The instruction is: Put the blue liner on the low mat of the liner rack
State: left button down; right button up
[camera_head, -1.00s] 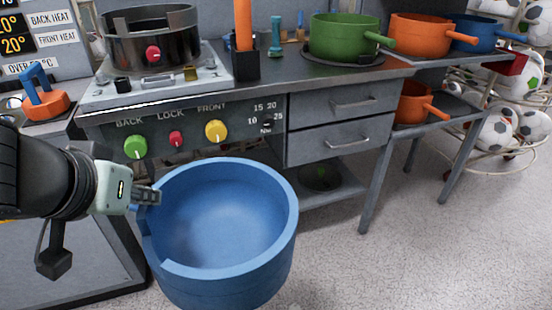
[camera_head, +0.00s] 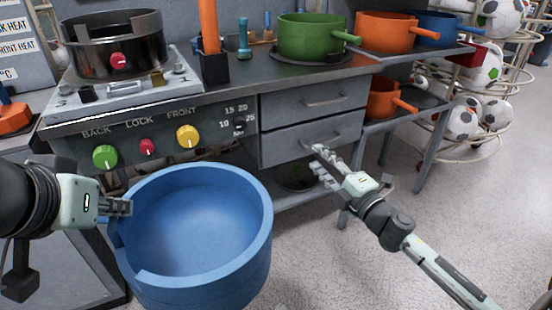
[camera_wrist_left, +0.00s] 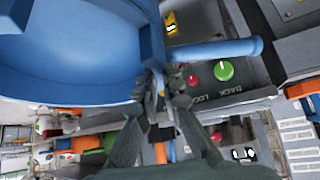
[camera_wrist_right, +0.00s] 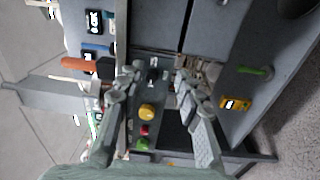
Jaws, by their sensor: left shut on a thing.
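The large blue liner (camera_head: 200,230) is an open round tub in front of the counter, in the lower left of the head view. My left gripper (camera_head: 122,207) is shut on its left rim and holds it upright off the floor. In the left wrist view the liner (camera_wrist_left: 75,60) and its blue handle (camera_wrist_left: 215,50) fill the upper part. My right gripper (camera_head: 325,165) is open and empty, to the right of the liner and in front of the drawers. A dark round mat (camera_head: 297,178) lies on the low shelf under the drawers, partly hidden by my right gripper.
A green pot (camera_head: 312,37), an orange pot (camera_head: 385,33) and another blue pot (camera_head: 437,26) stand along the top. A second orange pot (camera_head: 382,104) sits on the lower right shelf. The control panel (camera_head: 150,135) is close behind the liner. Floor at right is clear.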

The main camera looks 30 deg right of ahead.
pick_arm(q)
jog(key=shift+r, duration=0.1)
pick_arm(e)
jog(key=a+r+n+y, duration=0.6)
jog(key=r+n, duration=0.2)
jog(key=r, duration=0.1)
jog(key=n+g+y, duration=0.3)
jog(key=n+g, duration=0.6)
jog(key=n, duration=1)
send_near(227, 168)
jog(key=shift+h, duration=0.3)
jog(key=x, duration=1.2)
jog(key=shift+a+r, duration=0.15)
jog(key=shift+a, duration=0.1)
jog(key=shift+c, duration=0.4)
grip_shut()
jog(key=shift+d, duration=0.1)
